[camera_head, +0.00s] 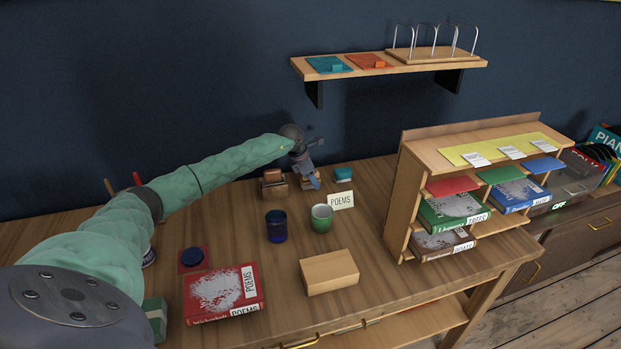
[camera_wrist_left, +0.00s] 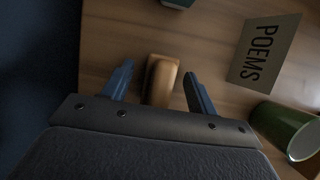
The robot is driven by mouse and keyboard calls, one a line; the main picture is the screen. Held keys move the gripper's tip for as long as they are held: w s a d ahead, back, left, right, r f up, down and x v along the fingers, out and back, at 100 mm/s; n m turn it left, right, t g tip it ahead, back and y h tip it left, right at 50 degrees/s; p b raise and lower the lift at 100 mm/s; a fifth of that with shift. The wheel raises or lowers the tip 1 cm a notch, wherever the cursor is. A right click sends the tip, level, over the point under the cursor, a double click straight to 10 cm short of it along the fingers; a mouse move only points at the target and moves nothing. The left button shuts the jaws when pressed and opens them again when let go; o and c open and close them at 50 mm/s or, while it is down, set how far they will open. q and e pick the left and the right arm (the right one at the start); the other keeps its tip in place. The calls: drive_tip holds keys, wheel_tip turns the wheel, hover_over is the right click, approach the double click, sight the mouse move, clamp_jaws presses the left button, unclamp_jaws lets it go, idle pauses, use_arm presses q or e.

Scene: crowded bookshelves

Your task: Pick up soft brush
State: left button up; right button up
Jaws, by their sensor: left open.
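A small wooden block-shaped thing, which looks like the soft brush (camera_wrist_left: 161,80), lies on the desk at the back in the left wrist view. Its bristles cannot be made out. My left gripper (camera_wrist_left: 157,69) is open, with one blue finger on each side of it and a gap to each. In the head view my left gripper (camera_head: 311,180) points down at the back of the desk and largely hides the brush. My right gripper is not in view.
A POEMS card (camera_head: 341,200) and green mug (camera_head: 321,217) stand close to the gripper. A brown object in a holder (camera_head: 273,183) stands left, a teal block (camera_head: 343,174) right. A blue cup (camera_head: 276,226), red book (camera_head: 222,293) and wooden block (camera_head: 329,271) are nearer the front.

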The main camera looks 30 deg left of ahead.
use_arm(q)
drive_tip(key=shift+w+d+f, duration=0.1)
drive_tip(key=shift+f, duration=0.25)
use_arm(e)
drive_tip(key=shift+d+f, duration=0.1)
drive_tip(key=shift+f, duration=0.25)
use_arm(q)
drive_tip(key=c, duration=1.1)
drive_tip(key=shift+r, duration=0.15)
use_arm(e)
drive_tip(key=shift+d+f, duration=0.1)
